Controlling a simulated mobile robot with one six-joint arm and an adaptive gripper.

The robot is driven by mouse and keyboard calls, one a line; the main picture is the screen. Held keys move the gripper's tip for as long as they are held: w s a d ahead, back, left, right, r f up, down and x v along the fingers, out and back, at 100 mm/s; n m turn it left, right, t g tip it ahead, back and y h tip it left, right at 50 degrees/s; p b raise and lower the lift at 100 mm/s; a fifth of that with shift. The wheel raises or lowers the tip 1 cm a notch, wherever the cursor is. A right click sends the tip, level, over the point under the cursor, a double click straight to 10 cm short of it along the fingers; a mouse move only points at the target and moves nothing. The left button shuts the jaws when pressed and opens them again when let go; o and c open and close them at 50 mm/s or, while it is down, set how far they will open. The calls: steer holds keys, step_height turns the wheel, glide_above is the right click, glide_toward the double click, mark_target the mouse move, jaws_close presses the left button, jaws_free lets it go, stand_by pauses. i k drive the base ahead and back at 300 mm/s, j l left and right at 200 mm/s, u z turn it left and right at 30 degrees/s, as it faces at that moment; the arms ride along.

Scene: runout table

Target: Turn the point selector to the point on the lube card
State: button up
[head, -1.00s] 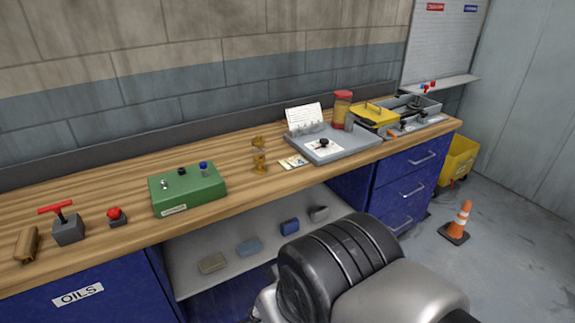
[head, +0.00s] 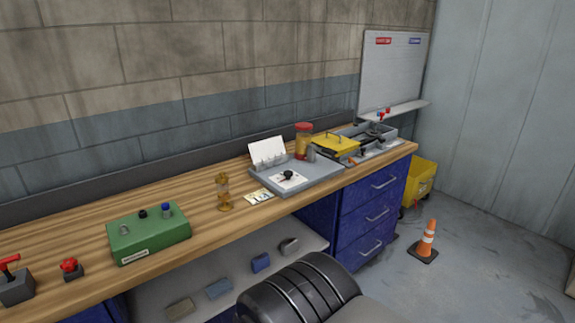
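The point selector, a black knob (head: 287,175) on a white dial plate, sits on a grey panel (head: 325,177) on the wooden bench. Its setting is too small to read. A small printed card (head: 259,197), perhaps the lube card, lies flat on the bench just left of the panel; its content is too small to read. A white card (head: 267,150) stands upright at the panel's back edge. Part of my arm shows at the bottom, in front of the bench; my gripper is not in view.
A green box (head: 150,238) with knobs, an amber oiler (head: 223,192), a red-lidded jar (head: 303,141) and a yellow-lidded toolbox (head: 337,144) stand on the bench. Blue drawers (head: 372,212) are below. An orange cone (head: 426,242) and yellow bin (head: 419,181) stand on the floor at right.

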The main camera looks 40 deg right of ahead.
mark_target(289, 174)
steer(key=i+l, duration=0.2)
steer(key=l, duration=0.2)
steer(key=i+l, duration=0.25)
steer(key=l, duration=0.15)
steer(key=i+l, duration=0.2)
steer(key=l, duration=0.2)
steer(key=i+l, duration=0.25)
steer(key=l, duration=0.2)
steer(key=i+l, duration=0.2)
steer(key=l, duration=0.2)
steer(key=i+l, duration=0.25)
steer(key=l, duration=0.15)
steer(key=i+l, duration=0.2)
steer(key=l, duration=0.2)
